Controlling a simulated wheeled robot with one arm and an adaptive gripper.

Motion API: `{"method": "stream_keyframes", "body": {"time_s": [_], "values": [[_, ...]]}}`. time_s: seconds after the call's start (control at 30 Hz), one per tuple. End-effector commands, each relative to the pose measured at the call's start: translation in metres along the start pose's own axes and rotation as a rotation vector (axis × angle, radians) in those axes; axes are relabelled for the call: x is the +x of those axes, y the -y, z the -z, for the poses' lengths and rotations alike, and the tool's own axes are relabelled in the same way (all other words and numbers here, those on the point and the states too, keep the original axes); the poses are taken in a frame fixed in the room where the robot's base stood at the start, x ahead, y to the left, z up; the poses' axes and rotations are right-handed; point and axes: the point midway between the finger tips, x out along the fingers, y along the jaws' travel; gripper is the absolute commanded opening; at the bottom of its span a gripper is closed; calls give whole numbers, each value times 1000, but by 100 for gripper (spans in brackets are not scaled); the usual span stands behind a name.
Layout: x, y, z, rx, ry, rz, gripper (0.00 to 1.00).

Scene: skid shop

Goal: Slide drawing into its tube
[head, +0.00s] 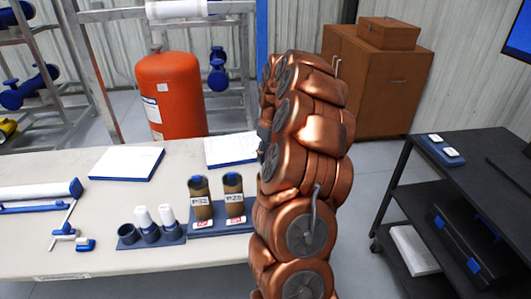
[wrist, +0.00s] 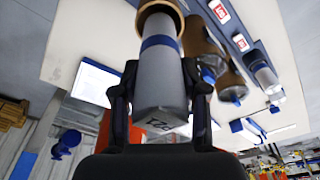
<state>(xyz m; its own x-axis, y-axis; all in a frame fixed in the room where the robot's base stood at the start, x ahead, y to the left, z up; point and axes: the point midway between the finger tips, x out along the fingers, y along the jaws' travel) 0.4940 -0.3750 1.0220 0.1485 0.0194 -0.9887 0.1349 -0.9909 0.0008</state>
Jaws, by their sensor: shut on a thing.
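My gripper (wrist: 160,82) is shut on a pale grey rolled drawing (wrist: 160,68) with a dark blue band and a black-lettered label at its near end. Its far end lines up with the brown rim of a tube (wrist: 181,8) at the top of the wrist view; I cannot tell how far it is inside. Two other brown tubes (head: 200,200) (head: 234,198) with white labels and blue at their tops stand on a blue base (head: 205,228). They also show beside the drawing in the wrist view (wrist: 231,84). My arm hides the gripper in the head view.
A blue holder (head: 150,238) left of the tubes carries two white rolls and one empty socket. Flat sheets (head: 127,162) and a long white roll (head: 35,191) lie on the pale table (head: 120,265). A dark cart (head: 430,150) stands at right.

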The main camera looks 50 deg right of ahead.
Motion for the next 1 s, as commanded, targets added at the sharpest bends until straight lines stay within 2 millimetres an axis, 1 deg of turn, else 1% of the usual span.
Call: {"method": "stream_keyframes", "body": {"time_s": [0.73, 1.0], "values": [[12, 0, -2, 0, 0, 0, 5], [12, 0, -2, 0, 0, 0, 5]]}}
